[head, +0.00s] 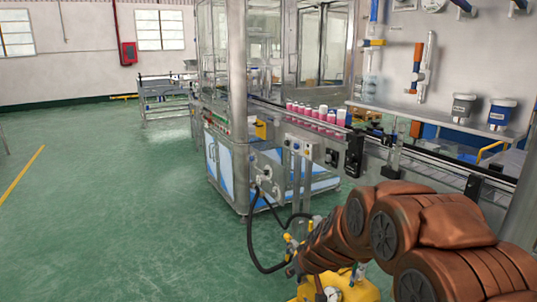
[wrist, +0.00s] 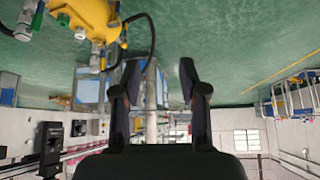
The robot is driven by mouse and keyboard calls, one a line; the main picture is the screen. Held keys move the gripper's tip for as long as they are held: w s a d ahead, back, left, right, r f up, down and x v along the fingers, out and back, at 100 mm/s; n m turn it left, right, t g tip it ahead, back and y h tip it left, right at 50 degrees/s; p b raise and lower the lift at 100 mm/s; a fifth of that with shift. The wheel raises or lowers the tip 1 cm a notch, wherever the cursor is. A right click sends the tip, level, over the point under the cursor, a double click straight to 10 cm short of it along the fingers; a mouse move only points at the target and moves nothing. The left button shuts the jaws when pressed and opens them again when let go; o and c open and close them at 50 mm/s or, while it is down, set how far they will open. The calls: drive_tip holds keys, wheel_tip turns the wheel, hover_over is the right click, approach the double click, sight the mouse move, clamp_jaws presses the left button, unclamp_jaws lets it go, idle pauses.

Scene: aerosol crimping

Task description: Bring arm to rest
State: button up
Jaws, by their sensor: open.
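My gripper (wrist: 159,70) is open in the wrist view, its two dark fingers spread apart with nothing between them. The wrist view is upside down, with the green floor at the top. In the head view my arm, in a brown padded cover, reaches in from the lower right, bent, in front of the machine line. My gripper's fingers cannot be made out there.
A yellow machine part (head: 345,286) is low beside my arm; it also shows in the wrist view (wrist: 90,14). A glass-walled machine (head: 228,168) stands beyond. Pink cans (head: 312,114) line the conveyor (head: 285,107). Green floor (head: 110,215) at left is clear.

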drive_tip(key=s+d+r+m+g+p, duration=0.1)
drive_tip(key=s+r, duration=0.6)
drive_tip(key=s, duration=0.7)
drive_tip(key=s+d+r+m+g+h+p, duration=0.1)
drive_tip(key=s+d+r+g+p, duration=0.3)
drive_tip(key=s, duration=1)
drive_tip(key=s+d+r+m+g+h+p, duration=0.1)
drive_tip(key=s+d+r+g+p, duration=0.2)
drive_tip(key=s+r+p, duration=0.4)
drive_tip(key=s+d+r, duration=0.1)
drive_tip(key=s+r, duration=0.2)
drive_tip(key=s, duration=0.4)
drive_tip(key=shift+s+d+m+p, duration=0.3)
drive_tip(key=shift+s+p, duration=0.05)
